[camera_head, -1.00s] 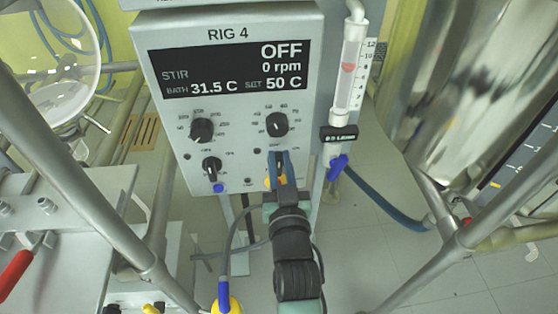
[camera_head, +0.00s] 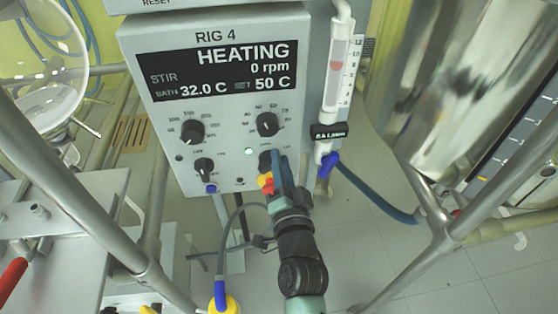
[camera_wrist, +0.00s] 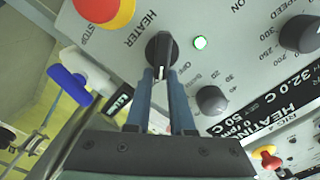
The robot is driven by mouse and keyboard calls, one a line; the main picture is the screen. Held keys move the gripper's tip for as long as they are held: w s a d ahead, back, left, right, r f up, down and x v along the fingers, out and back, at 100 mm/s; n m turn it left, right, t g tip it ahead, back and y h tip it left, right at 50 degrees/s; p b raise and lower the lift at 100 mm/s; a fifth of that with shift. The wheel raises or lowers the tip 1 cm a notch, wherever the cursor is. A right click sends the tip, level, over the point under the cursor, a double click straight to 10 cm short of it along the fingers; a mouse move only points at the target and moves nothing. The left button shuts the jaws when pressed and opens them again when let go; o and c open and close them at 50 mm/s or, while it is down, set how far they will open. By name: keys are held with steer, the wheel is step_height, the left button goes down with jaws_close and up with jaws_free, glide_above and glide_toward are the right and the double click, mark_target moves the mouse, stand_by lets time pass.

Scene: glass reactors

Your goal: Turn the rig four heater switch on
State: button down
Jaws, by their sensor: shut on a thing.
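The rig four control box (camera_head: 160,130) fills the upper middle of the head view. Its display (camera_head: 225,70) reads HEATING, 0 rpm, bath 32.0 C, set 50 C. The black heater switch (camera_wrist: 160,50) sits between my gripper's fingers in the wrist view, beside the HEATER label. A green lamp (camera_wrist: 200,42) next to it is lit, and it also shows in the head view (camera_head: 248,151). My gripper (camera_head: 277,160) is shut on the heater switch at the panel's lower right. In the head view the fingers mostly hide the switch.
A red and yellow stop button (camera_wrist: 105,10) is close beside the switch. A flowmeter (camera_head: 335,75) with a blue valve (camera_head: 328,163) stands right of the box. Metal frame bars (camera_head: 410,235) cross both sides. A blue hose (camera_head: 375,195) runs right.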

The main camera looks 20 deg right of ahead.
steer(key=shift+a+f+m, duration=0.15)
steer(key=shift+f+m, duration=0.45)
steer(key=shift+m, duration=0.1)
steer(key=shift+a, duration=0.1)
steer(key=c, duration=0.8)
jaws_free()
steer(key=shift+r, duration=0.15)
steer(key=shift+d+r, duration=0.1)
steer(key=shift+d, duration=0.1)
steer(key=v, duration=1.3)
steer(key=shift+p, duration=0.4)
steer(key=shift+o, duration=0.2)
